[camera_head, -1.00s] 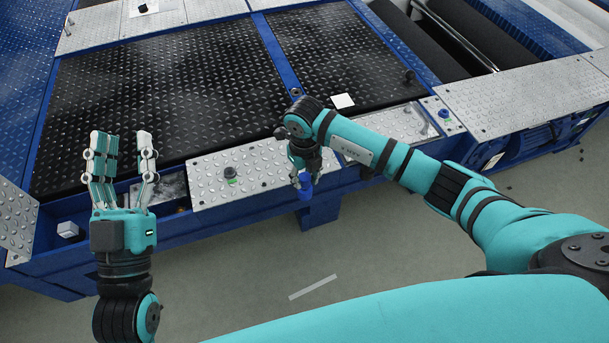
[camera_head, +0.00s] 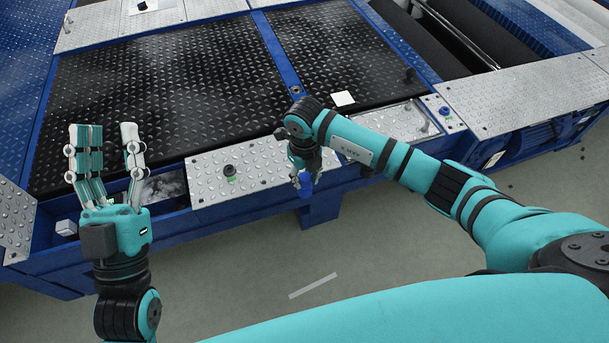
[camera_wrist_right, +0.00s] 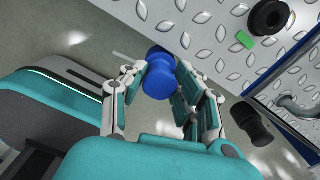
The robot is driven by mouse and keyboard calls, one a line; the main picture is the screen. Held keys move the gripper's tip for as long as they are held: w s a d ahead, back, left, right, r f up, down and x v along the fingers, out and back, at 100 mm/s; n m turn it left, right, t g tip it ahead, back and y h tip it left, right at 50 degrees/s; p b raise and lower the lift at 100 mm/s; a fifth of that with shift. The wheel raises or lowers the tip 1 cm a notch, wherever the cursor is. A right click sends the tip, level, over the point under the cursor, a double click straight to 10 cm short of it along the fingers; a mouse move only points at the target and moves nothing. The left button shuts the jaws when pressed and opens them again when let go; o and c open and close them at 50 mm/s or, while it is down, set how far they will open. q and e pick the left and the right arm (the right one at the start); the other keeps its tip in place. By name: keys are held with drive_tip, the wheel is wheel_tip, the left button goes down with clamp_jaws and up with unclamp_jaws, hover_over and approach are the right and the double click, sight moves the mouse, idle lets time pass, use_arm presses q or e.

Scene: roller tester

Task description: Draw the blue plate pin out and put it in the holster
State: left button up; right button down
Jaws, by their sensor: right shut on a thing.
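The blue pin (camera_head: 305,190) hangs in my right gripper (camera_head: 304,172), in front of the tester's front edge, above the floor. In the right wrist view the blue pin (camera_wrist_right: 158,76) shows a round, flanged head between the fingers of my right gripper (camera_wrist_right: 163,88), which are shut on it. A black collar (camera_head: 230,170) with a green mark sits on the silver tread plate (camera_head: 262,160), apart from the pin. A black cylinder (camera_wrist_right: 250,123) beside the plate's edge may be the holster; I cannot tell. My left gripper (camera_head: 104,138) is open and empty, fingers up, at the left.
Another blue knob (camera_head: 446,112) stands on a small plate to the right. A recess (camera_head: 160,187) lies left of the tread plate, and a tray with a metal handle (camera_head: 425,125) to its right. The floor (camera_head: 230,260) before the tester is mostly clear.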

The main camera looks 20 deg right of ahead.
sight(304, 176)
drive_tip(key=shift+f, duration=0.2)
drive_tip(key=c, duration=0.9)
unclamp_jaws()
drive_tip(key=shift+a+r, duration=0.1)
drive_tip(key=shift+r, duration=5.9)
